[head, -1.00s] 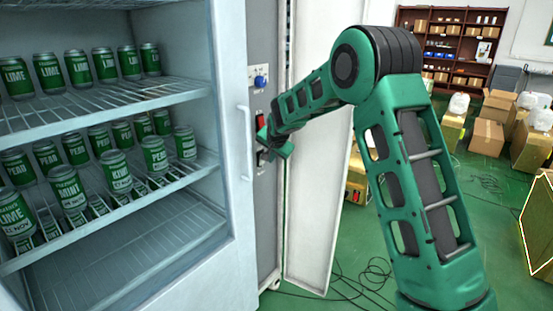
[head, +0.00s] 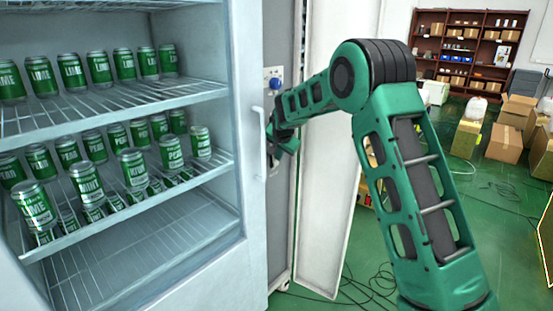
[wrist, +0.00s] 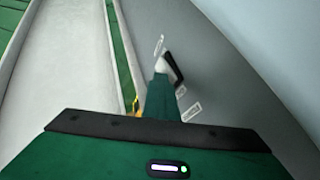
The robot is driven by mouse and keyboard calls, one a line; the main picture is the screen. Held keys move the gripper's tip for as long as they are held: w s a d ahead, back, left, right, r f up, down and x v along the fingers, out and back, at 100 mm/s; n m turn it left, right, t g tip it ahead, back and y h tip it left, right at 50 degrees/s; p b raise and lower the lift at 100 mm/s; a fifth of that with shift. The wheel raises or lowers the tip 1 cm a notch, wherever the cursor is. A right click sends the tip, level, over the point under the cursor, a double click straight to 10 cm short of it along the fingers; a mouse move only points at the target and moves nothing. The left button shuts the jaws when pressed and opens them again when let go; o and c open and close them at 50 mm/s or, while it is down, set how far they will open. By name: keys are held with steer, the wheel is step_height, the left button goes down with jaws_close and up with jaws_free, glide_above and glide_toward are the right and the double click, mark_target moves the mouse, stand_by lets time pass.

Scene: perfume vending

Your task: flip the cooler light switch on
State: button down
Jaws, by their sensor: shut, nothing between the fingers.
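A black switch (wrist: 174,68) sits on the grey panel in the wrist view, with small white labels around it that I cannot read. My gripper (wrist: 161,70) is shut and empty, its tip right at the switch's left side; I cannot tell if it touches. In the head view my gripper (head: 272,145) is at the grey side panel (head: 278,30), below a blue knob (head: 275,84), and the switch is hidden. Whether the switch is on or off cannot be told.
The white cooler (head: 250,210) with shelves of green cans (head: 87,183) stands left, its handle (head: 258,140) close to my gripper. A white door panel (head: 325,200) stands open just right of the grey panel. Cables (head: 370,285) lie on the green floor.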

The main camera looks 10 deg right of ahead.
steer(key=shift+r, duration=0.15)
steer(key=shift+r, duration=0.6)
steer(key=d+v, duration=0.1)
steer(key=v, duration=1.1)
steer(key=shift+d, duration=0.1)
